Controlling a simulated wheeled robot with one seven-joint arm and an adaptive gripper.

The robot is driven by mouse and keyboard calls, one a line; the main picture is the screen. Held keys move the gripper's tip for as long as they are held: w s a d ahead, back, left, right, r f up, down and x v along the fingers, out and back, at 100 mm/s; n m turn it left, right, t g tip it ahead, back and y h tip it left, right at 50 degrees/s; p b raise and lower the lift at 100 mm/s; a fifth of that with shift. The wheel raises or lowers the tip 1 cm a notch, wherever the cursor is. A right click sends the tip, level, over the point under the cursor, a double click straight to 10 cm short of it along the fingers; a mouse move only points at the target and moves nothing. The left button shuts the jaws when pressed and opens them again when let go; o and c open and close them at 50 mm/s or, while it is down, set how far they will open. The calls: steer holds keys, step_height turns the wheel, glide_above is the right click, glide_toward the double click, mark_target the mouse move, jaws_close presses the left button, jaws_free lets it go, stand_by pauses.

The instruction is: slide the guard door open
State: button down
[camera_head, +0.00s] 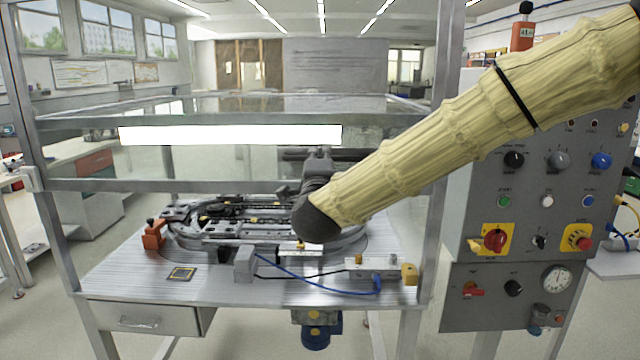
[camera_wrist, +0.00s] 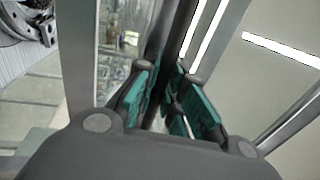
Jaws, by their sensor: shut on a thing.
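The guard door (camera_head: 110,186) appears as a clear panel in a grey metal frame, across the front of the cell above the table. A dark horizontal bar (camera_head: 345,154), apparently its handle, shows beside my gripper (camera_head: 318,160) in the head view. My gripper is partly hidden by my own wrist there. In the wrist view, the teal-padded fingers of my gripper (camera_wrist: 163,80) are shut around the dark bar (camera_wrist: 162,35). Clear panel and pale frame (camera_wrist: 80,45) lie beside it. How far the door stands open is hard to tell.
The ring track (camera_head: 230,220) sits on the ribbed metal table (camera_head: 130,270) below the door. An orange block (camera_head: 153,235) stands at its left. A blue cable (camera_head: 315,287) runs along the table front. A grey control panel (camera_head: 545,180) stands right, beside a frame post (camera_head: 445,130).

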mark_target(321, 137)
steer(key=shift+r, duration=1.8)
steer(key=c, duration=1.8)
jaws_free()
steer(key=shift+o, duration=0.2)
steer(key=s+f, duration=0.2)
steer(key=s, duration=0.9)
steer(key=shift+s+f, duration=0.2)
steer(key=shift+s, duration=0.2)
